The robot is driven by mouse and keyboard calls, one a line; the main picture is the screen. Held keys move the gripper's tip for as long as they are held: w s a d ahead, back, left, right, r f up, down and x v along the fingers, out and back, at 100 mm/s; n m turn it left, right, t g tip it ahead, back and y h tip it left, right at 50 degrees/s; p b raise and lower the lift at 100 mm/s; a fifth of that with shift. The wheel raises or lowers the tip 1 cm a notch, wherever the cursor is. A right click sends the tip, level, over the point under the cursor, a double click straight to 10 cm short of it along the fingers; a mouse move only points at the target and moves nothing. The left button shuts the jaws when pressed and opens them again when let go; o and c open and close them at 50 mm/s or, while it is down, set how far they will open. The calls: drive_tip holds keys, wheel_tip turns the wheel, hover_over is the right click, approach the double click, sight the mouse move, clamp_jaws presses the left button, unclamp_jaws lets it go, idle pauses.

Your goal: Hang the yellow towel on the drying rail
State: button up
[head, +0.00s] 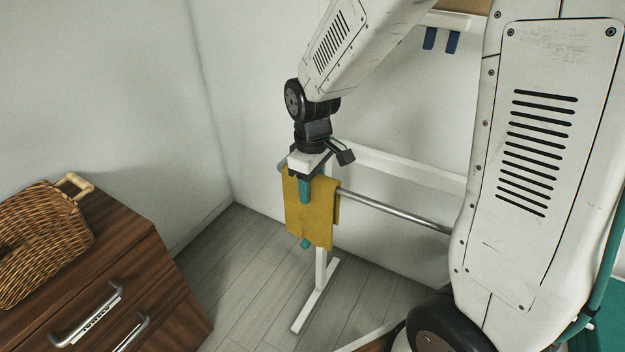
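The yellow towel (322,222) hangs down at the left end of the metal drying rail (400,212). It appears draped over the rail, though my gripper covers part of its top edge. My gripper (305,198) points down at the towel's top. One teal finger lies in front of the cloth; the other finger is not clearly visible. I cannot tell whether the fingers grip the towel or stand apart around it. A small teal piece shows at the towel's lower left edge, and I cannot tell what it belongs to.
A dark wood drawer cabinet (150,262) with a wicker basket (40,240) stands at the left. The rail's white stand (318,295) rests on the grey plank floor (245,265). White walls close in behind. Blue hooks (430,38) are on the back wall.

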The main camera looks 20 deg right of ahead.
drive_tip(key=shift+o, duration=1.3)
wheel_tip(320, 180, up, 15)
drive_tip(key=shift+f, duration=0.1)
drive_tip(key=s+d+m, duration=0.1)
drive_tip(key=s+m, duration=0.2)
drive_tip(key=s, duration=0.8)
drive_tip(key=s+d+r+m+t, duration=0.1)
drive_tip(key=s+m, duration=0.3)
drive_tip(key=s, duration=0.6)
drive_tip(key=shift+s+d, duration=0.4)
drive_tip(key=shift+d, duration=0.2)
